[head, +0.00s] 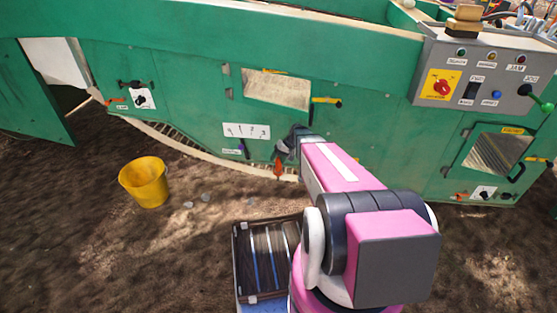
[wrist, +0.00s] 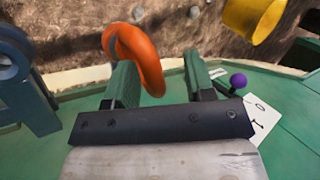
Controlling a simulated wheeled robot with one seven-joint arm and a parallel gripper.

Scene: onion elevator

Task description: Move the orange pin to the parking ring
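The orange pin (head: 278,170) shows in the head view at the foot of the green wall, just below my gripper (head: 287,146). In the wrist view the pin's thick orange loop (wrist: 135,48) lies at the fingertips, with its lower end reaching into the gap between the two green fingers. My gripper (wrist: 160,80) is open there, with clear space between the loop and the right finger. The loop is close to the left finger; I cannot tell whether they touch. The rest of the pin is hidden. I cannot make out a parking ring for certain.
A purple knob (wrist: 238,80) and a white number card (head: 246,131) are beside the gripper on the green wall (head: 190,90). A yellow bucket (head: 145,182) stands on the soil. A grey control box (head: 485,75) is at the right. A teal bracket (wrist: 28,85) stands left of the fingers.

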